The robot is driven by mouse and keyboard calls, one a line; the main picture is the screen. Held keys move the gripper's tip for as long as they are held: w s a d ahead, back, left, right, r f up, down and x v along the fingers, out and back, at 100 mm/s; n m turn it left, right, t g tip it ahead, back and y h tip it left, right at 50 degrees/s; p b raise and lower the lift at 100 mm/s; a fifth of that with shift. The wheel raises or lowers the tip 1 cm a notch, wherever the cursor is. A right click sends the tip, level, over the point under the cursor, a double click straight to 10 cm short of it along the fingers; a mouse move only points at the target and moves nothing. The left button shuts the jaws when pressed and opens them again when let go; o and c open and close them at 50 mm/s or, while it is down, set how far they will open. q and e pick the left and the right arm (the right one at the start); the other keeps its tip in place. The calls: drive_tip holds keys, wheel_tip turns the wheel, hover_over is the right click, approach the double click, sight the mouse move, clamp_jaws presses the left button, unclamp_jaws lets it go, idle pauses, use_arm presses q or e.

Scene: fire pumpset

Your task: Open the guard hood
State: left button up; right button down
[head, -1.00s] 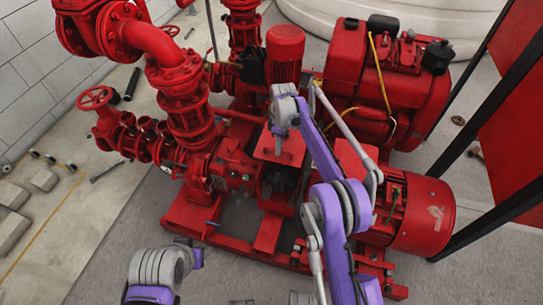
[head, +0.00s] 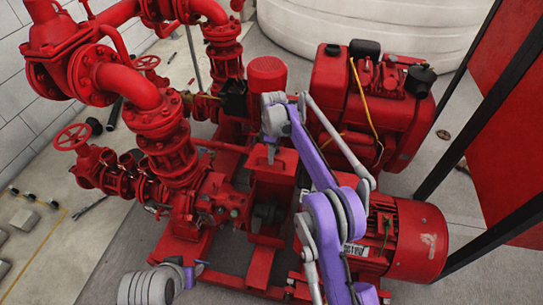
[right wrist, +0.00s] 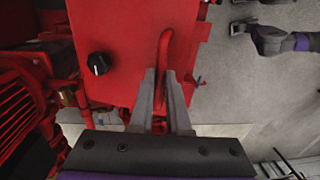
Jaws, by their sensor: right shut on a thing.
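The guard hood (head: 273,182) is a red box-like cover in the middle of the pumpset, between the pump and the red motor. In the right wrist view its red panel (right wrist: 125,40) fills the upper middle. A thin red handle (right wrist: 164,50) stands out from it. My right gripper (right wrist: 163,80) is shut on this handle; it also shows above the hood in the head view (head: 271,152). Dark coupling parts (head: 266,212) show below the hood. My left gripper (head: 200,268) is at the lower left, away from the hood; its jaws are too small to read.
The red motor (head: 420,240) lies right of the hood, and the red engine (head: 345,110) stands behind it. Red pipes with a handwheel (head: 72,136) rise on the left. A black knob (right wrist: 98,63) is left of the handle.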

drive_tip(key=shift+d+f, duration=0.1)
drive_tip(key=shift+f, duration=0.1)
drive_tip(key=c, duration=1.1)
unclamp_jaws()
drive_tip(key=shift+c, duration=0.2)
drive_tip(key=shift+o, duration=1.2)
drive_tip(key=shift+w, duration=0.15)
drive_tip(key=shift+r, duration=0.15)
wheel_tip(320, 180, up, 10)
drive_tip(key=p, duration=0.2)
drive_tip(key=shift+w+d+r, duration=0.15)
drive_tip(key=shift+w+r, duration=0.1)
drive_tip(key=shift+w, duration=0.15)
